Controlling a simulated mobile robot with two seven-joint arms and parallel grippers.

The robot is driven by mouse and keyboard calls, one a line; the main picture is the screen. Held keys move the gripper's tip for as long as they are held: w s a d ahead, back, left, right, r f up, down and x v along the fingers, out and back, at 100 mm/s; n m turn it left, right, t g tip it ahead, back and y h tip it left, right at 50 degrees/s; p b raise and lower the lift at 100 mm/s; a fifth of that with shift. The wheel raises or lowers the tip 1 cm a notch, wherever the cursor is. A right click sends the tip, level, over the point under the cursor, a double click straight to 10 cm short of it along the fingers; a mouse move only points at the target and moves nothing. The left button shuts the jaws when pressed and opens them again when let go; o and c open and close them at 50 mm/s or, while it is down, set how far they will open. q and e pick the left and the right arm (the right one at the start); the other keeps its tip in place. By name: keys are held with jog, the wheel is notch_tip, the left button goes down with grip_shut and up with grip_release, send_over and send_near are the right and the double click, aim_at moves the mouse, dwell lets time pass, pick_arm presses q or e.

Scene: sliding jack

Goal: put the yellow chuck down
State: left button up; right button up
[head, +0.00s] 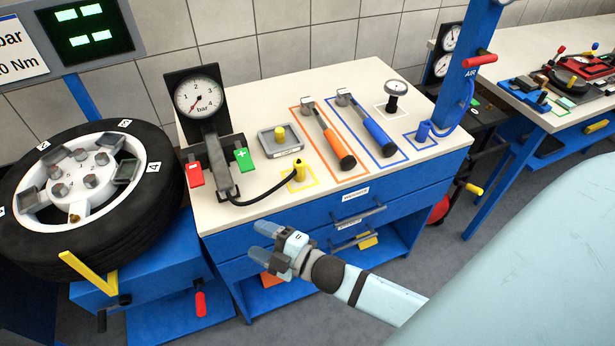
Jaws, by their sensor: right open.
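The yellow chuck (299,170) stands on the white worktop (240,209), on or at a small yellow-outlined square (309,182). A black hose (262,199) runs from it to the pressure gauge stand (200,98). My right gripper (262,241) is open and empty. In the picture it is below and left of the chuck, in front of the blue cabinet and apart from the chuck. My left gripper is not in view.
An orange tool (328,137) and a blue tool (368,127) lie in outlined slots. A grey tray (281,141) is behind the chuck. A tyre on a wheel (150,205) is at left.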

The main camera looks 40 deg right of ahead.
jog(key=s+d+f+m+g+h, duration=0.3)
jog(key=s+f+m+g+h, duration=0.2)
jog(key=s+f+m, duration=0.7)
jog(key=shift+s+m, duration=0.2)
jog(key=shift+m, duration=0.8)
